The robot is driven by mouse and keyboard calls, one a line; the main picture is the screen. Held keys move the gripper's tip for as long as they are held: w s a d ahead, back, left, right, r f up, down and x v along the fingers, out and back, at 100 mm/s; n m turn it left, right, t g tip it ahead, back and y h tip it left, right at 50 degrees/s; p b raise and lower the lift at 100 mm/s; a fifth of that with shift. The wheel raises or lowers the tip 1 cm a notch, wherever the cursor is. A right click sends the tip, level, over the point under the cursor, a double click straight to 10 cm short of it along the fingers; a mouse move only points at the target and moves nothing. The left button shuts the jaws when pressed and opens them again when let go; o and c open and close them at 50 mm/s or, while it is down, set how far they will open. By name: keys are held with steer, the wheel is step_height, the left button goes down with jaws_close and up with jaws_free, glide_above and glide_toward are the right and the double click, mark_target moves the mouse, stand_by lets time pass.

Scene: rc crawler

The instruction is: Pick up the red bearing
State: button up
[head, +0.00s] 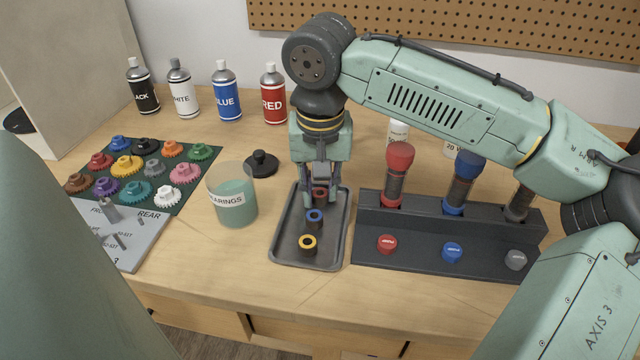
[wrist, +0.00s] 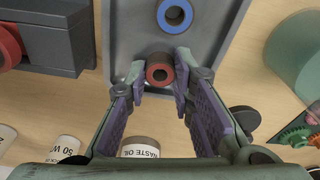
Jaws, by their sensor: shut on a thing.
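The red bearing (head: 320,194) is a small ring with a dark body, at the far end of a grey tray (head: 284,246). My gripper (head: 320,200) reaches down over the tray and is shut on the red bearing. In the wrist view, the red bearing (wrist: 159,73) sits between the two fingertips of my gripper (wrist: 160,80), one on each side. I cannot tell whether the bearing still touches the tray. A blue bearing (head: 315,216) and a yellow bearing (head: 308,242) lie in the tray nearer the front. The blue bearing also shows in the wrist view (wrist: 174,15).
A BEARINGS cup (head: 232,198) and a black knobbed disc (head: 261,164) stand left of the tray. A dark rack (head: 420,252) with red, blue and grey-capped shocks is close on the right. Paint bottles (head: 273,95) stand behind. Coloured gears (head: 128,165) lie on a green mat.

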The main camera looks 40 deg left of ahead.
jaws_close()
